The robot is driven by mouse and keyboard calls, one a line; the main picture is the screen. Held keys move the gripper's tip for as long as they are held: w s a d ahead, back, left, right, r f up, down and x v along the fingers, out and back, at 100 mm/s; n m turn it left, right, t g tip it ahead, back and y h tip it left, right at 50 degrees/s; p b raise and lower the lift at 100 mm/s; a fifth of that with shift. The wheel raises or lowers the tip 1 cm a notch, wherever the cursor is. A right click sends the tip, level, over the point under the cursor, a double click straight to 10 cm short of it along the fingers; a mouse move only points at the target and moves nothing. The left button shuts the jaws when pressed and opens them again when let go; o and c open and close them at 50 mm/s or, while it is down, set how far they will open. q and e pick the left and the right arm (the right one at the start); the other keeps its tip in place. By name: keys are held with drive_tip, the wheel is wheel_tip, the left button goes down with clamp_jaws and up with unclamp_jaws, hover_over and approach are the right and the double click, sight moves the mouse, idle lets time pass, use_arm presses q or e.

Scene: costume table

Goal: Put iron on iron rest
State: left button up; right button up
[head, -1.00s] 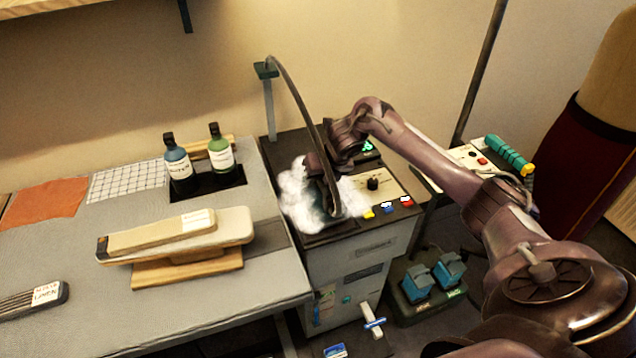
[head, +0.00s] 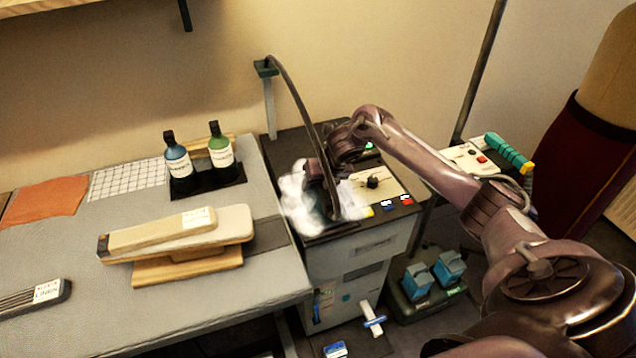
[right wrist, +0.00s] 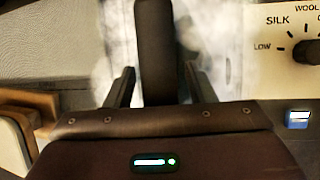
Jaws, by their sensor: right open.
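The iron (head: 331,205) is a dark shape on top of the steam station at centre, half hidden by white steam and my gripper. Its dark cord arcs up to a post behind. The dark rest plate (head: 322,237) shows only at its front edge, below the steam; I cannot tell how the iron sits on it. My right gripper (head: 322,172) is over the iron. In the right wrist view, a dark bar, seemingly the iron's handle (right wrist: 155,50), lies between the open fingers (right wrist: 155,88), with gaps on both sides. My left gripper is out of view.
The station's panel has a dial (head: 372,182) and coloured buttons (head: 388,205) right of the iron. The grey table (head: 70,300) at left holds a padded board (head: 175,232) and two bottles (head: 220,152). Blue pedals (head: 448,266) stand low at right.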

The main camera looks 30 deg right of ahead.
drive_tip(key=shift+r, duration=0.2)
drive_tip(key=shift+s+r, duration=0.1)
drive_tip(key=shift+r, duration=0.15)
drive_tip(key=b+v, duration=0.1)
drive_tip(key=v, duration=1)
drive_tip(key=shift+r, duration=0.2)
drive_tip(key=shift+s+f, duration=0.1)
